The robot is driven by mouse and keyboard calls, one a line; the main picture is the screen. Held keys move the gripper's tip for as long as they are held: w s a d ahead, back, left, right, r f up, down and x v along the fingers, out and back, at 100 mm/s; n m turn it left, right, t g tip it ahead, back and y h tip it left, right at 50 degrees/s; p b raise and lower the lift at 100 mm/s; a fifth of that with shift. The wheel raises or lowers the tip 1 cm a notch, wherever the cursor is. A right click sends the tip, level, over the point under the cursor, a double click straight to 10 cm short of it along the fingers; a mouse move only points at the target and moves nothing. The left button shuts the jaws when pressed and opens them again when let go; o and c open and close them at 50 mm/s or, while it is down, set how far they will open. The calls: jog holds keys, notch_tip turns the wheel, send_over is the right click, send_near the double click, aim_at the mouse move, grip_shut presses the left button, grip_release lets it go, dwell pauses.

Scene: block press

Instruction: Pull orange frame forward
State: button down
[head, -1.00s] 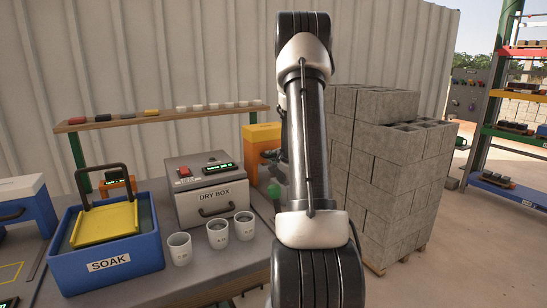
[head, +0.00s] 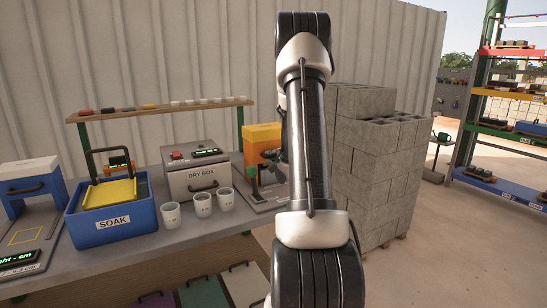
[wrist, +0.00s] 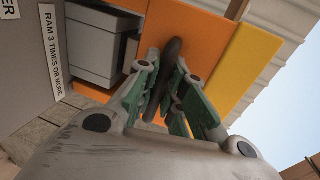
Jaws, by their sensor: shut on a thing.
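The orange frame (head: 262,138) stands on the bench right of the dry box, partly hidden behind my arm in the head view. In the wrist view its orange face (wrist: 197,42) fills the upper middle, with a yellower panel to the right. A dark bar handle (wrist: 172,52) stands out in front of that face. My gripper (wrist: 165,88) has its green-padded fingers closed around this handle. In the head view my gripper (head: 271,156) is small, at the front of the frame and partly covered by my arm.
The dry box (head: 196,175), several white cups (head: 203,205) and the blue soak tub (head: 112,216) stand on the bench to the left. Stacked grey blocks (head: 380,170) stand close on the right. A grey block-like part (wrist: 98,45) sits beside the frame, near a "RAM 3 TIMES OR MORE" label (wrist: 53,55).

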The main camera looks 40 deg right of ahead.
jog(key=shift+s+f, duration=0.15)
jog(key=shift+s, duration=0.05)
jog(key=c, duration=1.5)
grip_release()
jog(key=shift+s, duration=0.1)
jog(key=v, duration=0.7)
jog(key=shift+s+a, duration=0.1)
jog(key=shift+s, duration=0.1)
